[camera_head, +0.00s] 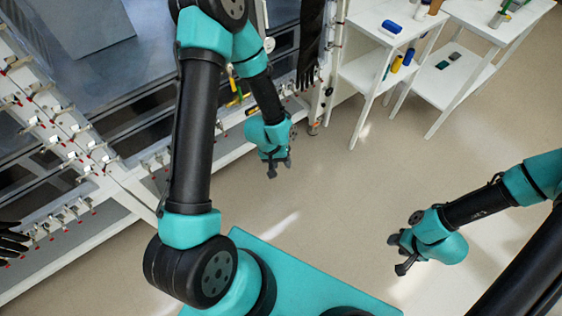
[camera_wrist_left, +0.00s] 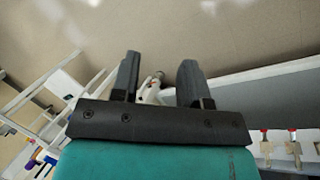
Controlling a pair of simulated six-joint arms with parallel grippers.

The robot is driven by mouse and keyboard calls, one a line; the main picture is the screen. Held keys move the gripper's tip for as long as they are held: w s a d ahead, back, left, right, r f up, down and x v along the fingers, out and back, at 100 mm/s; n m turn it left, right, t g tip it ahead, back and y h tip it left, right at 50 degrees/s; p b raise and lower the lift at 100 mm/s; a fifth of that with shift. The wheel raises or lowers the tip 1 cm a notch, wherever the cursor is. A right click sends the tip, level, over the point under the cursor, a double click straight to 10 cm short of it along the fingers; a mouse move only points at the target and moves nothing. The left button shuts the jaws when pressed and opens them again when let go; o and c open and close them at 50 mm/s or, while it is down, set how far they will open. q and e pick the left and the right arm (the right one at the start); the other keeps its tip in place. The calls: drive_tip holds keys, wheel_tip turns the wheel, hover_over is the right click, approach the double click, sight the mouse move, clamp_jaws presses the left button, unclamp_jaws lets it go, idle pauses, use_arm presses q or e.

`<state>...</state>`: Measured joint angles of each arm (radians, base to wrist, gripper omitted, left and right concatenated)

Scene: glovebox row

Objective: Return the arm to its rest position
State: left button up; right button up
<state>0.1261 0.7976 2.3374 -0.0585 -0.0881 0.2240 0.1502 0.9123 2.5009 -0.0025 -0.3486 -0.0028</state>
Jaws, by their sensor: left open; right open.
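My left gripper (camera_head: 279,167) hangs over the bare floor beside the glovebox row, in the middle of the head view. Its two dark fingers stand apart with nothing between them. The left wrist view shows the same open gripper (camera_wrist_left: 158,78), with the floor and a white ledge beyond it. My right gripper (camera_head: 399,255) is at the lower right of the head view, over the floor. Its fingers are apart and it holds nothing.
The glovebox row (camera_head: 70,140), with its many clamps, fills the left side. White shelf tables (camera_head: 366,75) with bottles and small items stand at the top right. A black glove (camera_head: 311,45) hangs near the left forearm. The beige floor (camera_head: 335,190) between the grippers is clear.

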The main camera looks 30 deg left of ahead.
idle(0.4)
use_arm(q)
drive_tip(key=s+d+f+m, duration=0.1)
drive_tip(key=s+f, duration=0.3)
drive_tip(key=s, duration=0.4)
drive_tip(key=shift+d+m, duration=0.3)
drive_tip(key=shift+m, duration=0.1)
